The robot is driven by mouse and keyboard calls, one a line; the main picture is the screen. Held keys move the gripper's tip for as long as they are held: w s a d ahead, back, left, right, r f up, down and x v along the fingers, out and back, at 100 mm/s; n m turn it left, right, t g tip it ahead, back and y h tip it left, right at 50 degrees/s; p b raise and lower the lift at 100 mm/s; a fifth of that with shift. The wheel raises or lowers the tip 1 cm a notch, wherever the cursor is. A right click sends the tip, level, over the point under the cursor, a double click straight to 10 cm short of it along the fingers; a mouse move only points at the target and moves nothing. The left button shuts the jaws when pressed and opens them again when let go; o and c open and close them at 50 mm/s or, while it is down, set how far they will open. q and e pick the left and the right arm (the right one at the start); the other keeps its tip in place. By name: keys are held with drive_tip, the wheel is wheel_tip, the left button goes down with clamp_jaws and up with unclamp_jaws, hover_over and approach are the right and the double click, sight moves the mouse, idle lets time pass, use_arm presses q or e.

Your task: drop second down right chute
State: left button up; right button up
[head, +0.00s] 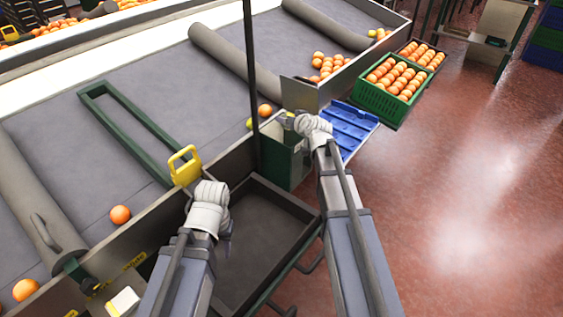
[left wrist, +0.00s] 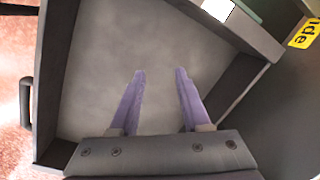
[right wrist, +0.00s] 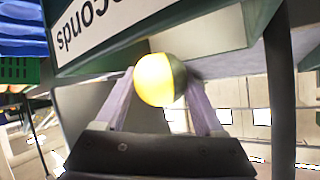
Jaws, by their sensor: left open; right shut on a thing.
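In the right wrist view, my right gripper (right wrist: 160,78) is shut on a yellow fruit (right wrist: 152,80) with a dark greenish side. Behind the fruit is a green-edged chute (right wrist: 235,30) with a white sign reading "seconds" upside down. In the head view, the dark green chute box (head: 275,160) stands at the belt's edge, and my right gripper (head: 286,121) is at its top; the held fruit is hard to make out there. My left gripper (left wrist: 160,72) is open and empty above a grey tray (left wrist: 100,40).
On the belt (head: 150,70), an orange (head: 265,110) and a yellowish fruit (head: 250,123) lie near a thin black post (head: 251,60); another orange (head: 120,214) lies at left. A green crate of oranges (head: 376,99) and a blue slatted crate (head: 350,127) stand at right.

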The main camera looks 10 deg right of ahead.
drive_tip(key=o, duration=1.4)
drive_tip(key=shift+s, duration=0.1)
use_arm(q)
wheel_tip(320, 180, up, 4)
drive_tip(key=p, duration=0.3)
drive_tip(key=shift+f+p, duration=0.2)
drive_tip(key=shift+p, duration=0.1)
use_arm(e)
drive_tip(key=v, duration=0.7)
drive_tip(key=shift+s+r, duration=0.2)
drive_tip(key=shift+s, duration=0.15)
use_arm(q)
drive_tip(key=shift+s, duration=0.1)
use_arm(e)
drive_tip(key=shift+s+f, duration=0.1)
